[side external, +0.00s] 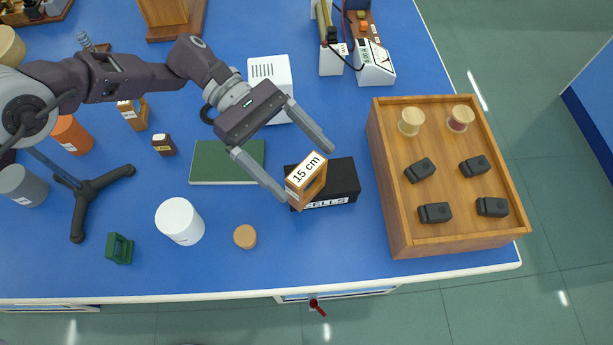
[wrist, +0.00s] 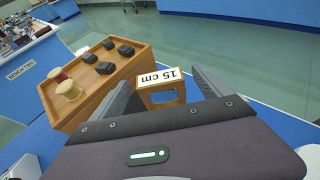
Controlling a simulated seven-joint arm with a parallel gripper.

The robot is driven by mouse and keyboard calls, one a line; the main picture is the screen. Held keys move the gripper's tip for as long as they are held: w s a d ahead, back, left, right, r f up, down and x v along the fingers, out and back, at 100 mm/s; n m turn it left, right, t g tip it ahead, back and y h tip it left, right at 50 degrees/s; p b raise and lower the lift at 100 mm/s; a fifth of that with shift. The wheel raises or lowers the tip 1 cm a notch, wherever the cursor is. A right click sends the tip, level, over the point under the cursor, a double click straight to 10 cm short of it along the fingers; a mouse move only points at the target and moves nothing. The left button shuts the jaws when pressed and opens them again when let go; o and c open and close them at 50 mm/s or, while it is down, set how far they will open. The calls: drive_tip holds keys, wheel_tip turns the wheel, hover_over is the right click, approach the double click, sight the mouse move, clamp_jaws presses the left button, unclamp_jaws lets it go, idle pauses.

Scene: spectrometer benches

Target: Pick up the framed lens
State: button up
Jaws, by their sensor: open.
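The framed lens (side external: 306,181) is a small wooden frame with a white "15 cm" label on its top. In the side view it appears against the left part of a black box (side external: 344,181) marked "CELLS"; it looks set on top of the box, but the contact is hidden. My gripper (side external: 309,174) is open, with one finger to the upper right of the frame and the other to its left. In the wrist view the framed lens (wrist: 161,88) shows upright between the spread fingers of my gripper (wrist: 160,80), beyond the palm. No grip on it shows.
A wooden tray (side external: 379,179) with spools and black pieces stands close right of the box. Another wooden frame (side external: 133,114) and a green frame (side external: 119,248) stand farther left. Front bench is clear.

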sight(314, 183)
drive_tip(key=shift+f, duration=0.75)
drive_tip(key=shift+s+d+f, duration=0.15)
drive_tip(key=shift+f, duration=0.05)
drive_tip(key=x, duration=0.4)
drive_tip(key=shift+s+d, duration=0.2)
drive_tip(key=c, duration=1.7)
wheel_tip(314, 183, up, 17)
drive_tip(key=w+d+f+n+t+h, duration=0.1)
drive_tip(key=f, duration=0.4)
drive_tip(key=w+d+f+n+t+h, duration=0.1)
drive_tip(key=f+n+t, duration=0.1)
drive_tip(key=f, duration=0.4)
drive_tip(key=w+d+f+n+t+h, duration=0.1)
drive_tip(key=w+f, duration=0.1)
drive_tip(key=f, duration=0.3)
drive_tip(key=shift+d+f+n+t, duration=0.3)
drive_tip(key=shift+f, duration=0.1)
